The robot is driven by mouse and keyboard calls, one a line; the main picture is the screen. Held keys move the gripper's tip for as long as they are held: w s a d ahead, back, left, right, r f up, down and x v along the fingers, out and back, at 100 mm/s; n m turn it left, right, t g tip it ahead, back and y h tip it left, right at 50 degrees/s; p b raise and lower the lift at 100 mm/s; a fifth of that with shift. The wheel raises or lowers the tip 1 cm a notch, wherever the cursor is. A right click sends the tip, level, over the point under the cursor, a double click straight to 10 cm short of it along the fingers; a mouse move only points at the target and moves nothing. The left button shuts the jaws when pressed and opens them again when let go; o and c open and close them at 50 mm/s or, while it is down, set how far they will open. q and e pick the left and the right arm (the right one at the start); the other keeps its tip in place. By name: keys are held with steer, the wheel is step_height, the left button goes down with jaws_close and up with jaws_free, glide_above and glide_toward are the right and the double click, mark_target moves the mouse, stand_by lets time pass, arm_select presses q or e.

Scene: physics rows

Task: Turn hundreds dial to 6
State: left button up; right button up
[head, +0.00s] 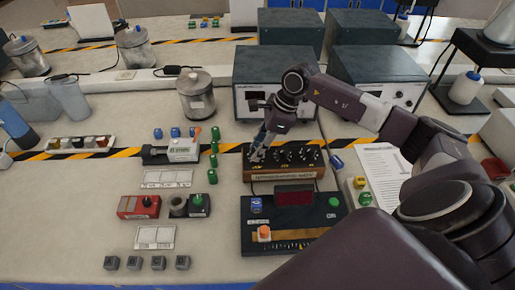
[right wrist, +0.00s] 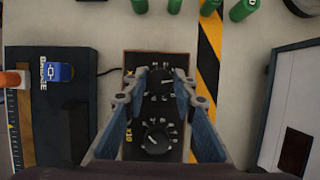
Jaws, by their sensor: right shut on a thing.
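A box with a brown front and a black top (head: 285,174) stands on the bench and carries a row of black dials. My right gripper (head: 257,155) reaches down to its left end. In the right wrist view, my right gripper (right wrist: 161,76) is shut on the dial at the box's far end (right wrist: 161,86), between its fingertips. A neighbouring dial (right wrist: 157,138) with a white pointer line stands clear, beside an "X10" mark. The held dial's setting is too small to read, and I cannot tell which dial is the hundreds one. My left gripper is not in view.
A black console (head: 292,238) with a dark red display stands in front of the box. Grey instruments (head: 275,92) stand behind it. Several green cylinders (head: 213,161) stand to the left. A printed sheet (head: 383,172) lies to the right.

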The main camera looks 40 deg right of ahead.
steer(key=m+t+b, duration=0.1)
steer(key=m+b, duration=0.1)
steer(key=m+h+b, duration=0.1)
steer(key=m, duration=0.2)
steer(key=shift+f+m+t+h+b, duration=0.15)
steer(key=shift+m+t+h+b, duration=0.15)
steer(key=shift+t+b, duration=0.1)
steer(key=m+h+b, duration=0.1)
steer(key=m+b, duration=0.1)
steer(key=m, duration=0.1)
steer(key=shift+a, duration=0.1)
steer(key=shift+m+t+h+b, duration=0.3)
steer(key=shift+m+h+b, duration=0.35)
steer(key=shift+m, duration=0.55)
steer(key=shift+r, duration=0.2)
steer(key=o, duration=1.2)
steer(key=shift+s, duration=0.1)
steer(key=shift+c, duration=0.2)
steer(key=v, duration=1.2)
